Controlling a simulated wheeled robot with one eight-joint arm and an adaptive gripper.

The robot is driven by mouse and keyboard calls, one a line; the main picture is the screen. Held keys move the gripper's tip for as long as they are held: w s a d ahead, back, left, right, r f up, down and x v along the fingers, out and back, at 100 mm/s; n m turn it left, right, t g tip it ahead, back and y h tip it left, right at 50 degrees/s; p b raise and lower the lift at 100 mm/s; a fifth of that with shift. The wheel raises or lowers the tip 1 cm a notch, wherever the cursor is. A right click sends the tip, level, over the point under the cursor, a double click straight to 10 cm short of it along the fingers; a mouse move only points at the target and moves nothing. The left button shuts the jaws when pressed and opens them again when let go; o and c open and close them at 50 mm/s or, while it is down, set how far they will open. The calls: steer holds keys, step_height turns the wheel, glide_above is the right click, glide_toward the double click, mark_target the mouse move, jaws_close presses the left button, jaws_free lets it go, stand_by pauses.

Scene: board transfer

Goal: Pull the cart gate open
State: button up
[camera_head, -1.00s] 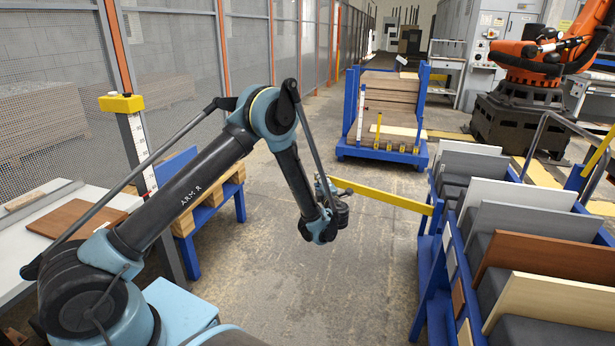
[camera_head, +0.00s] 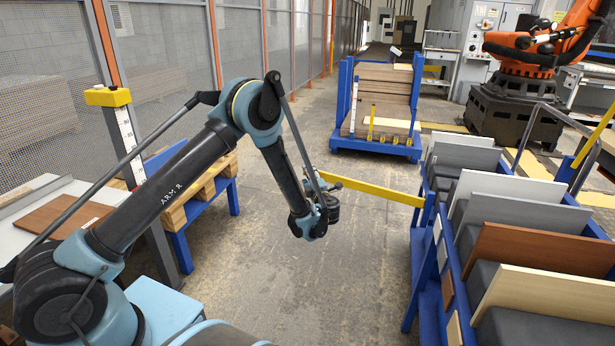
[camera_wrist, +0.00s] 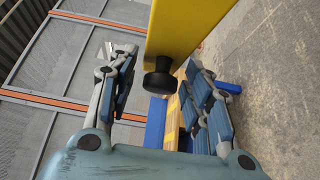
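The gate is a yellow bar (camera_head: 385,192) that reaches from the blue cart (camera_head: 427,268) at right to my gripper in the head view. In the wrist view the yellow bar (camera_wrist: 185,25) fills the top, with a round black knob (camera_wrist: 160,82) on it. My gripper (camera_wrist: 160,62) is open, its blue-grey fingers spread on either side of the knob. A gap shows between each finger and the knob. In the head view my arm and wrist partly hide the gripper and the bar's free end.
The cart holds several upright boards, including a brown one (camera_head: 540,248). Another blue cart (camera_head: 375,148) with stacked boards stands at the back. A side table with a brown board (camera_head: 62,218) and a wire-mesh fence (camera_head: 170,60) are at left. The middle floor (camera_head: 300,285) is clear.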

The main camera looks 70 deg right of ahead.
steer(key=shift+s+a, duration=0.2)
steer(key=shift+s, duration=0.1)
steer(key=v, duration=1.1)
steer(key=shift+a, duration=0.25)
